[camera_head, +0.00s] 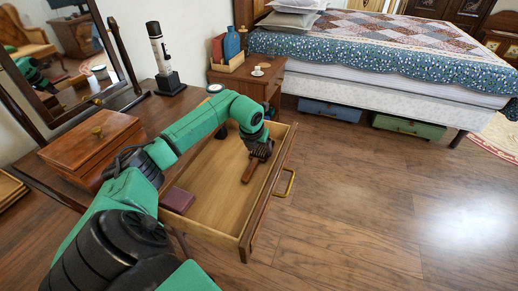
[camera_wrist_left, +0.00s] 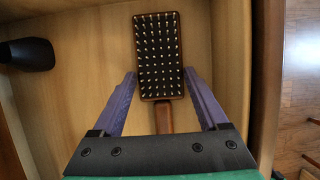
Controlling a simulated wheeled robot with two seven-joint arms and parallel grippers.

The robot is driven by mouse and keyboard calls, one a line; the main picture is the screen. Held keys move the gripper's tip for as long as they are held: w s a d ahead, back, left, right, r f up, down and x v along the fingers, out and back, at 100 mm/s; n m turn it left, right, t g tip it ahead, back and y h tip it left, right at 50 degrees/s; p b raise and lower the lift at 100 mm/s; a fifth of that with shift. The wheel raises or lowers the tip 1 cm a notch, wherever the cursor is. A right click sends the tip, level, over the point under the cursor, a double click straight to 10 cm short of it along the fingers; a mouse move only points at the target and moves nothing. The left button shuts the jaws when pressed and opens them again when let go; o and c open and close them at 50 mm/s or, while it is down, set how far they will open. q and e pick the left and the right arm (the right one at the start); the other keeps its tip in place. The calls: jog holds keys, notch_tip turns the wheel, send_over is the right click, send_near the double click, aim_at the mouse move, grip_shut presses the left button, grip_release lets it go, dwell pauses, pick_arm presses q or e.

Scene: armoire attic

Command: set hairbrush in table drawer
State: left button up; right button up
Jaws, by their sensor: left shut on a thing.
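The hairbrush is brown with a rectangular head of pale-tipped bristles. In the left wrist view the hairbrush (camera_wrist_left: 158,50) lies between my left gripper's purple fingers (camera_wrist_left: 160,74), bristles facing the camera, handle running back toward the palm. In the head view my left gripper (camera_head: 261,151) is shut on the hairbrush (camera_head: 249,172), inside the outline of the open table drawer (camera_head: 217,190). The brush is at or close above the drawer floor; I cannot tell whether it touches. My right gripper is not in view.
A dark red box (camera_head: 177,200) lies in the drawer's near left corner. A black object (camera_wrist_left: 32,53) is at the drawer's side in the wrist view. A wooden box (camera_head: 90,145) sits on the tabletop. Open floor lies right of the drawer.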

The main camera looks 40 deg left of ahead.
aim_at(254, 161)
pick_arm(q)
jog(key=o, duration=1.3)
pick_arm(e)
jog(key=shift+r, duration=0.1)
pick_arm(q)
jog(key=shift+s+r, duration=0.1)
jog(key=shift+r, duration=0.35)
jog(key=p+v, duration=0.1)
jog(key=v, duration=1)
jog(key=shift+d+r, duration=0.1)
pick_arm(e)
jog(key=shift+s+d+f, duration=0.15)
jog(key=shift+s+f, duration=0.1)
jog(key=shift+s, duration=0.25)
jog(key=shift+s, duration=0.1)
